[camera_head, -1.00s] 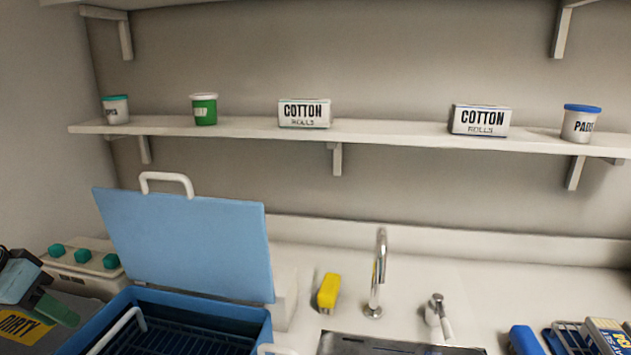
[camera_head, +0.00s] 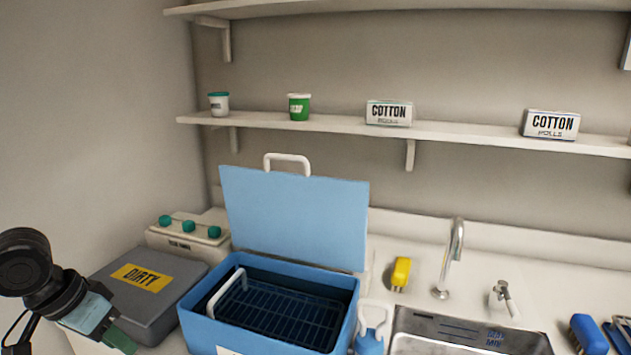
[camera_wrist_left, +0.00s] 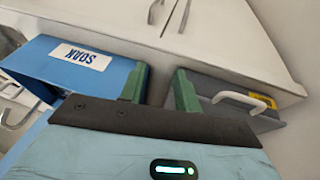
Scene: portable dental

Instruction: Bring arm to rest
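My left gripper (camera_head: 122,342) shows at the lower left of the head view, partly cut off by the bottom edge. It is in front of a grey box. In the left wrist view, the green fingers of my left gripper (camera_wrist_left: 158,88) stand wide apart with nothing between them. The gripper is open and empty. My right arm and gripper are not in either view.
A closed grey box (camera_head: 180,278) marked DIRTY stands left of an open blue box (camera_head: 262,335) with a black rack inside. The blue box's SOAK label (camera_wrist_left: 80,57) shows in the wrist view. A sink (camera_head: 470,338) lies to the right.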

